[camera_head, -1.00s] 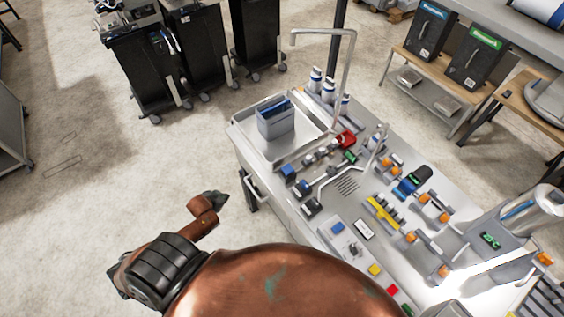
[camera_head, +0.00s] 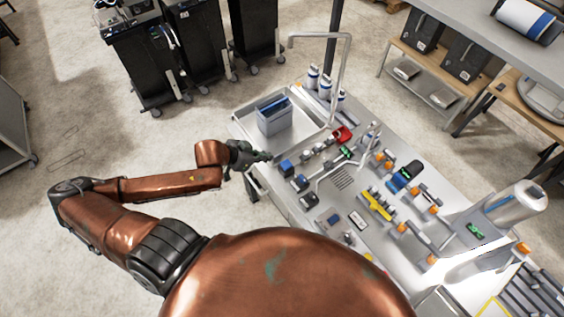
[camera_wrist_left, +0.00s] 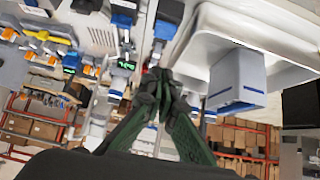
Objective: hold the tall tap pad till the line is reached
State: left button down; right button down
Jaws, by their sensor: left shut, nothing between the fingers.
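The tall tap (camera_head: 346,75) is a bent metal pipe arching at the back of the sink basin (camera_head: 243,115). A grey box-shaped container (camera_head: 275,124) with blue at its top stands in the basin. It also shows in the wrist view (camera_wrist_left: 238,75), with a blue band. Small blue-topped blocks (camera_head: 286,167) sit along the counter near the basin; I cannot tell which is the tall tap's pad. My left gripper (camera_head: 266,156) is shut and empty beside the basin's near corner, close to these blocks. In the wrist view its fingertips (camera_wrist_left: 157,76) are together. My right gripper is out of view.
A shorter bent tap (camera_head: 372,140) stands mid-counter. Several orange-knobbed fittings (camera_head: 417,207), a red part (camera_head: 341,134) and a silver cylinder (camera_head: 515,205) crowd the counter. Black carts (camera_head: 145,65) stand behind on the open floor.

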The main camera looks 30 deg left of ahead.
pick_arm(q)
send_over(288, 163)
jog(key=s+a, duration=0.1)
jog(key=s, duration=0.2)
jog(key=f, duration=0.4)
jog(key=f+p, duration=0.1)
jog(key=f, duration=0.1)
jog(key=shift+w+f, duration=0.25)
jog(key=shift+f, duration=0.15)
notch_tip(288, 163, down, 3)
jog(key=shift+r, duration=0.15)
jog(key=shift+f, duration=0.75)
jog(key=shift+s+a, duration=0.1)
